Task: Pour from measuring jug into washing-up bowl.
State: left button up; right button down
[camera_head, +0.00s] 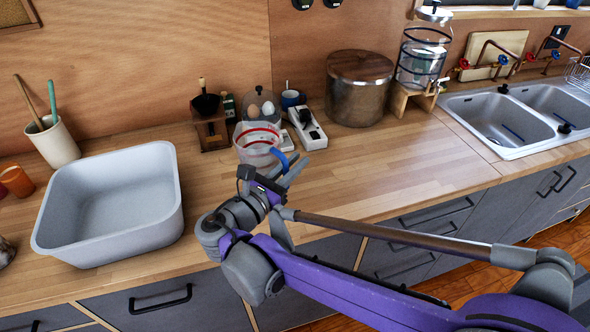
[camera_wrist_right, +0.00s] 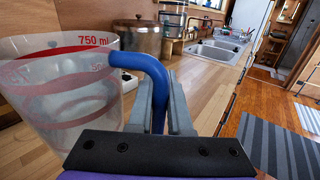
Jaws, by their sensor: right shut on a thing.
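The measuring jug (camera_head: 257,141) is clear with red markings and a blue handle. It also shows large at the left of the right wrist view (camera_wrist_right: 62,92), where "750 ml" is readable near its rim. My right gripper (camera_head: 287,171) is shut on the jug's blue handle; in the wrist view its fingers (camera_wrist_right: 168,108) stand on either side of the handle. The jug looks about upright, and I see no clear contents. The washing-up bowl (camera_head: 163,190) is a grey rectangular tub on the counter, left of the jug, and looks empty. My left gripper is not in view.
A large metal pot (camera_head: 359,88) is at the back. A utensil pot (camera_head: 54,144) stands behind the bowl. The counter (camera_head: 400,165) right of the jug is clear.

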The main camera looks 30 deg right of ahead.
aim_at(100, 209)
jog(key=k, duration=1)
